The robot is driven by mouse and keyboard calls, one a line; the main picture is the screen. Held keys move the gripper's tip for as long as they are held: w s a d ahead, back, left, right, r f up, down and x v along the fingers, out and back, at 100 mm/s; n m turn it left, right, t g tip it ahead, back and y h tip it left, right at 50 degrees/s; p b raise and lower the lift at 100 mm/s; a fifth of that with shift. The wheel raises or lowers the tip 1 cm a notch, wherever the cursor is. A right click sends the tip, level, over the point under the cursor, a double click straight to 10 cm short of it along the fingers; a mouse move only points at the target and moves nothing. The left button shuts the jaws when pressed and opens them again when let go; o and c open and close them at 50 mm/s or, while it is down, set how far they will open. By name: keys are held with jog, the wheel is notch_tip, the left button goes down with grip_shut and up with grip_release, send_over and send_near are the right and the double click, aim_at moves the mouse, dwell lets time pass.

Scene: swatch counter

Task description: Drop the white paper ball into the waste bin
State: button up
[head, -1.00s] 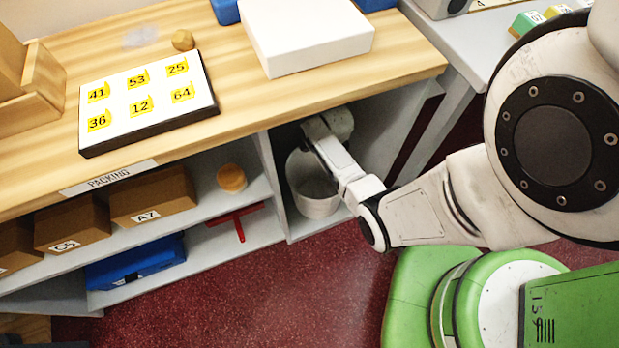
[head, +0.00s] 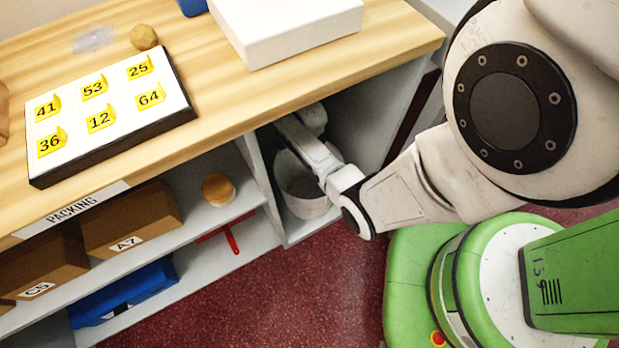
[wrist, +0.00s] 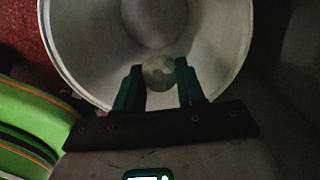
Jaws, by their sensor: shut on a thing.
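The white waste bin (head: 305,203) stands in the open bay under the packing counter, partly hidden by my arm in the head view. In the wrist view the bin (wrist: 222,45) lies open in front of my gripper, with its round floor visible. My gripper (wrist: 160,76) is shut on the paper ball (wrist: 158,70), which looks pale grey-green in the dim light. The ball sits between the two dark green fingers, over the near part of the bin's opening. In the head view the fingers and the ball are hidden behind my arm.
The counter (head: 215,95) overhangs the bay, with side panels on both sides of the bin. On top are a white box (head: 290,30), a board of yellow number tags (head: 105,110) and a brown ball (head: 144,37). The shelf holds cardboard boxes (head: 130,220). Red floor lies in front.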

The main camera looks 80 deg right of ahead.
jog(key=shift+f, duration=0.45)
jog(key=o, duration=1.1)
jog(key=shift+r, duration=0.1)
notch_tip(320, 180, up, 11)
jog(key=p, duration=0.4)
jog(key=shift+s+f, duration=0.1)
jog(key=shift+f, duration=0.1)
